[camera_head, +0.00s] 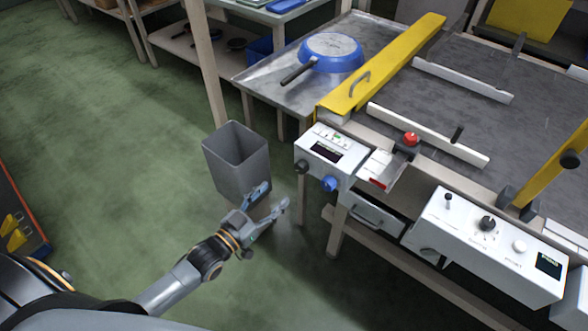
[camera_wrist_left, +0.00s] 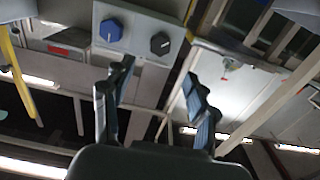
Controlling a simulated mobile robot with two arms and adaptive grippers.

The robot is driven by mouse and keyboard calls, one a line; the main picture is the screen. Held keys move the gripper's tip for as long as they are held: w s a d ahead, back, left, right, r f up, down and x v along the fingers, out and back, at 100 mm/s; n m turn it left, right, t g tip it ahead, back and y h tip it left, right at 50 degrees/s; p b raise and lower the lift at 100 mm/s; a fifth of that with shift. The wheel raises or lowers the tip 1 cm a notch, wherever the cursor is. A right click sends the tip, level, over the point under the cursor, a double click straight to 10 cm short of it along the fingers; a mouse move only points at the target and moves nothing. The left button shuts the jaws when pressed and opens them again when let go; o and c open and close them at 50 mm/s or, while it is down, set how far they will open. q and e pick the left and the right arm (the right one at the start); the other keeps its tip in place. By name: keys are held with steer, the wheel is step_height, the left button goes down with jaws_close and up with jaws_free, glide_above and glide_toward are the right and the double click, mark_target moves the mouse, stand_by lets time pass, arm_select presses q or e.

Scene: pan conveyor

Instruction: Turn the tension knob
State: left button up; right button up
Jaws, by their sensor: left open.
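A white control box (camera_head: 325,150) on the front of the conveyor carries a black knob (camera_head: 302,166) and a blue knob (camera_head: 329,183). In the left wrist view the blue knob (camera_wrist_left: 111,31) and the black knob (camera_wrist_left: 160,43) sit side by side beyond the fingers. A second panel (camera_head: 490,250) at the right has another black knob (camera_head: 487,223). The labels are too small to read, so I cannot tell which is the tension knob. My left gripper (camera_head: 277,195) is open and empty, in front of and below the first box, apart from its knobs. My right gripper is not in view.
A grey bin (camera_head: 237,158) stands on the floor just behind my left gripper. A blue pan (camera_head: 331,53) lies on the metal table beside the yellow rail (camera_head: 385,65). A red button (camera_head: 411,139) sits right of the box, with a drawer (camera_head: 375,214) below.

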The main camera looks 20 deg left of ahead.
mark_target(299, 170)
arm_select(q)
steer(key=x, duration=1)
steer(key=shift+w+f, duration=0.1)
steer(key=shift+w+d, duration=0.2)
steer(key=shift+w, duration=0.4)
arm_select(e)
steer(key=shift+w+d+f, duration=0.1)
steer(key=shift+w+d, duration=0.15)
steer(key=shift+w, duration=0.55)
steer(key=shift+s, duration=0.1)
arm_select(q)
steer(key=shift+c, duration=0.6)
steer(key=c, duration=1)
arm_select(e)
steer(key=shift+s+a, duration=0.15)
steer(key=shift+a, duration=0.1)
